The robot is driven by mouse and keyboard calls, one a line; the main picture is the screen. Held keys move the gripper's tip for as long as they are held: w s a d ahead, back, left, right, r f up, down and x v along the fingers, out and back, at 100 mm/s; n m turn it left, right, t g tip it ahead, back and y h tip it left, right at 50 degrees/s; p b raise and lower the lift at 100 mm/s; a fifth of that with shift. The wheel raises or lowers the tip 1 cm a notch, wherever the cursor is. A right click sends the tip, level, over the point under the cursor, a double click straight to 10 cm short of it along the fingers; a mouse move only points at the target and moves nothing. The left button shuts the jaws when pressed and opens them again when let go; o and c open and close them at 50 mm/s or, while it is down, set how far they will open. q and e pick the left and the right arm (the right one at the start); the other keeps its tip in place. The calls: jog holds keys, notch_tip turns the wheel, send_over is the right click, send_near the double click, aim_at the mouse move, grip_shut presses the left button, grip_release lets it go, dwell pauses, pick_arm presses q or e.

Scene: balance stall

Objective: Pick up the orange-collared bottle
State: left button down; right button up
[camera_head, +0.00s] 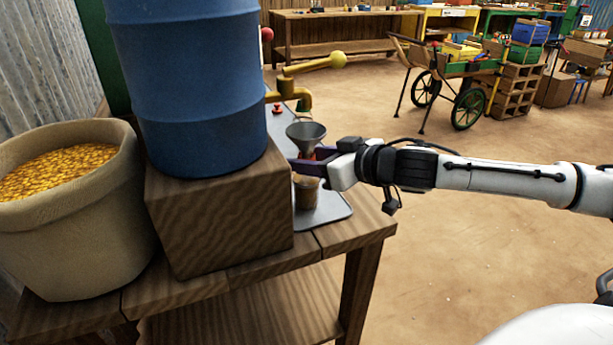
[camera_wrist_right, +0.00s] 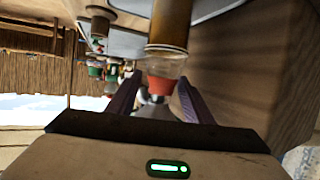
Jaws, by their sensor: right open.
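The orange-collared bottle (camera_head: 306,192) stands on a grey metal tray (camera_head: 334,213), its brown body showing below my right gripper (camera_head: 308,160). A dark funnel (camera_head: 306,133) sits above the bottle. In the right wrist view, which looks upside down, the brown bottle (camera_wrist_right: 170,25) has a clear neck and an orange collar (camera_wrist_right: 165,84). My right gripper (camera_wrist_right: 160,80) is open, with one purple finger on each side of the collar. I cannot tell whether either finger touches it. My left gripper is not in view.
A blue barrel (camera_head: 190,80) on a wooden block (camera_head: 220,215) stands left of the bottle. A sack of yellow grain (camera_head: 70,220) is farther left. A brass tap (camera_head: 297,95) with a yellow-knobbed lever is behind. Open floor lies right of the wooden table (camera_head: 355,232).

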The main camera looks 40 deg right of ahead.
jog(key=w, duration=0.1)
jog(key=w+p, duration=0.1)
jog(key=w, duration=0.1)
jog(key=shift+a+f, duration=0.1)
jog(key=shift+a, duration=0.25)
jog(key=shift+w+f, duration=0.25)
jog(key=shift+w, duration=0.2)
grip_shut()
